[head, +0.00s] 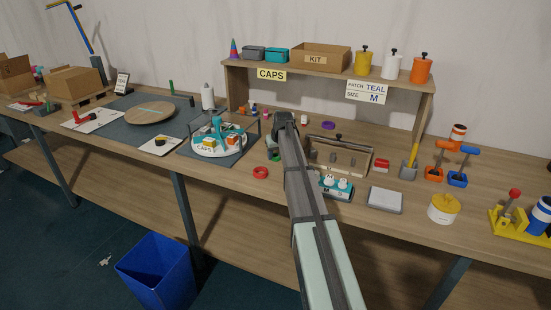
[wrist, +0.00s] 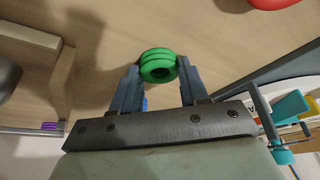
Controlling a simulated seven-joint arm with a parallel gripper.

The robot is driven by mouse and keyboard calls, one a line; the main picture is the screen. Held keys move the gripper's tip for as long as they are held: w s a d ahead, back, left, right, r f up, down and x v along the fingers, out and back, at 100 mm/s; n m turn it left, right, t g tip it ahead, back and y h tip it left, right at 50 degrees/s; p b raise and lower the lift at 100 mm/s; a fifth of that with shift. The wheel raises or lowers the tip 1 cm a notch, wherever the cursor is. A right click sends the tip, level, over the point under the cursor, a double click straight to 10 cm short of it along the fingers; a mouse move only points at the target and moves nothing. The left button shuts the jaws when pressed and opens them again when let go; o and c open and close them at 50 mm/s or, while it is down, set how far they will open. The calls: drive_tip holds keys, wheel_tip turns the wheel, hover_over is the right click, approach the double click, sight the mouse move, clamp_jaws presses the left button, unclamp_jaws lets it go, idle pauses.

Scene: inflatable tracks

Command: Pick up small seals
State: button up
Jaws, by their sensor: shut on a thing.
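A short stack of small green ring-shaped seals (wrist: 158,66) sits between the two fingertips of my gripper (wrist: 157,72) in the wrist view. The fingers are closed on the sides of the stack, with wood surface behind it. In the head view my gripper (head: 275,146) points down over the middle of the bench, and some green shows at its tips. Whether the seals touch the bench cannot be told. A larger red ring (head: 261,172) lies on the bench just in front; part of it shows at the top of the wrist view (wrist: 272,3). A purple ring (head: 328,125) lies behind to the right.
A wooden rack (head: 342,160) and a teal-topped box (head: 336,187) stand close on the right. A shelf (head: 330,71) rises behind. Bench front left of the red ring is clear.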

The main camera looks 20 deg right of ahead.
wheel_tip(320, 180, up, 9)
drive_tip(key=s+d+r+m, duration=0.1)
drive_tip(key=s+d, duration=0.2)
drive_tip(key=d, duration=0.3)
drive_tip(key=s+d+r+m+h, duration=0.1)
drive_tip(key=s+d, duration=0.1)
drive_tip(key=d, duration=0.5)
drive_tip(key=s+d+r+m, duration=0.1)
drive_tip(key=s+d, duration=0.2)
drive_tip(key=d, duration=0.3)
drive_tip(key=s+d, duration=0.7)
drive_tip(key=s, duration=0.3)
drive_tip(key=shift+s+r+n, duration=0.15)
drive_tip(key=shift+r+n, duration=0.15)
drive_tip(key=shift+r, duration=0.1)
drive_tip(key=shift+d, duration=0.1)
drive_tip(key=shift+f, duration=0.2)
drive_tip(key=shift+f, duration=2.7)
